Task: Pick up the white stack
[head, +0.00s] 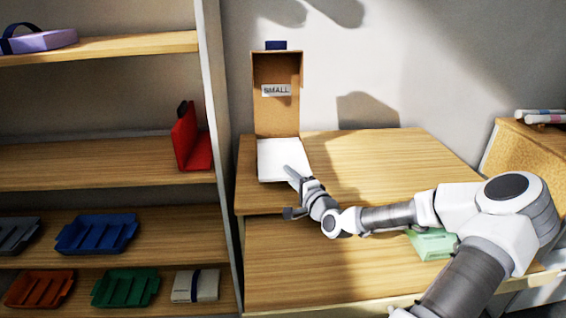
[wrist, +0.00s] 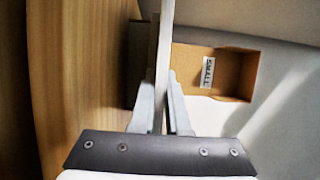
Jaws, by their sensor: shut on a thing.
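The white stack (head: 280,158) is a flat white slab at the left end of the upper wooden table, in front of the upright cardboard box labelled SMALL (head: 277,112). My gripper (head: 294,174) is at the stack's front right edge, shut on it. In the wrist view, the stack (wrist: 165,45) shows edge-on as a thin pale strip between the two fingers of my gripper (wrist: 161,98). The cardboard box (wrist: 237,72) is to the right of it there. I cannot tell whether the stack touches the table.
The table (head: 375,160) is bare right of the stack. A pale green tray (head: 433,243) is on the lower level, partly behind my arm. A shelf unit at left holds a red holder (head: 190,140), a blue tray (head: 97,234) and other trays. A cabinet stands at far right.

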